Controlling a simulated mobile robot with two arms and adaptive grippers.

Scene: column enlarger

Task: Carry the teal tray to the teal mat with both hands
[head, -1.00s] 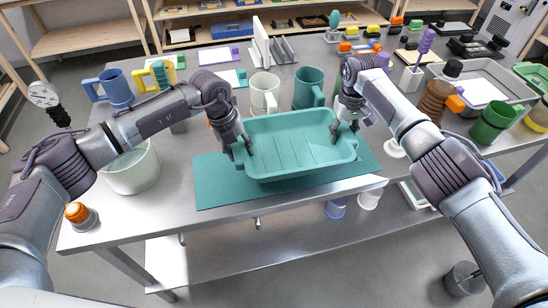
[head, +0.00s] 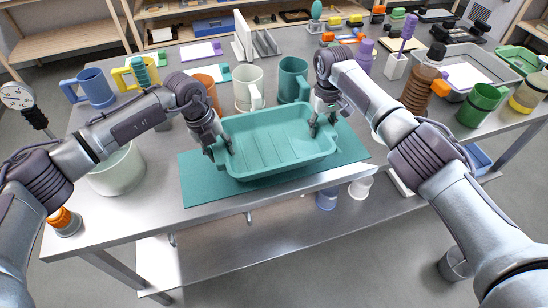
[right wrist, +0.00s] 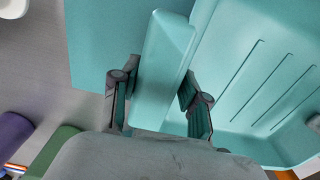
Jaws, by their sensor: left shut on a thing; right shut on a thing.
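The teal tray (head: 275,147) is empty and looks level, over the middle of the teal mat (head: 200,188). Mat shows around it at the left, front and right. I cannot tell whether its underside touches the mat. My left gripper (head: 221,153) is shut on the tray's left end. My right gripper (head: 322,125) is shut on its right end. In the right wrist view, the fingers of my right gripper (right wrist: 160,98) sit either side of the tray's end rim (right wrist: 163,65), with the mat (right wrist: 92,45) beyond it.
A white mug (head: 248,92), a teal mug (head: 292,78) and an orange mug (head: 207,88) stand close behind the tray. A pale bowl (head: 117,170) is left of the mat. A brown bottle (head: 420,88) stands to the right. The table's front edge is close to the mat.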

